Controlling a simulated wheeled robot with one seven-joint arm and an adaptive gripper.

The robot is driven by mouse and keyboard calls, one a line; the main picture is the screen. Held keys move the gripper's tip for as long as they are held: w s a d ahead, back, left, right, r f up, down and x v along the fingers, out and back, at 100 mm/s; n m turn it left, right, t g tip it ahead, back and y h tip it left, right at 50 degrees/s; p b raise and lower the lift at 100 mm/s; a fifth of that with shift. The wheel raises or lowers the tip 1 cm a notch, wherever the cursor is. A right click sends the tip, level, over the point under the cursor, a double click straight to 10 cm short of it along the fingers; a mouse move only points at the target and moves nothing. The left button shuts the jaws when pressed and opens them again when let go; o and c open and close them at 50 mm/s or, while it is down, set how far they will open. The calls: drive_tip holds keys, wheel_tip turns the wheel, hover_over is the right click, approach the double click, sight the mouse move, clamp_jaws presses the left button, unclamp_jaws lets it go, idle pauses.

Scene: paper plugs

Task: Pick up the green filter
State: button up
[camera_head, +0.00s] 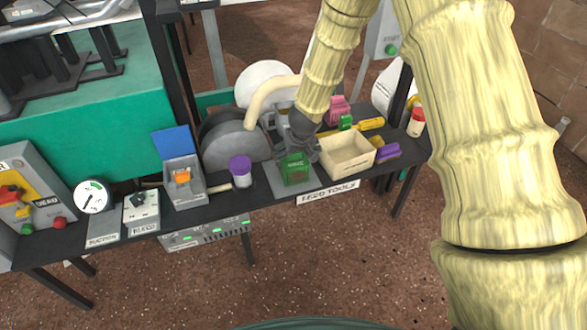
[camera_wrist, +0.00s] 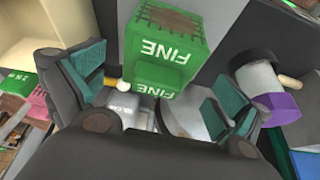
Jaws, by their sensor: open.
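The green filter (camera_head: 296,169) is a boxy block marked "FINE" and stands on a grey plate (camera_head: 279,179) near the front edge of the bench. In the wrist view the green filter (camera_wrist: 165,50) lies ahead of my fingers, near the middle of the gap. My gripper (camera_head: 298,152) is just behind and above the filter. In the wrist view my gripper (camera_wrist: 158,92) is open, with one teal-padded finger on each side. Nothing is held between the pads. Whether a finger touches the filter cannot be told.
A cream open box (camera_head: 347,155) stands close on the right. A purple-lidded jar (camera_head: 240,171) stands on the left. A pink block (camera_head: 339,109) and a small green block (camera_head: 346,122) sit behind the box. A grey round housing (camera_head: 232,143) is behind the jar.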

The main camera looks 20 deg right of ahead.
sight(295, 158)
drive_tip(key=shift+b+x, duration=0.95)
drive_tip(key=shift+x, duration=1.65)
drive_tip(key=c, duration=1.1)
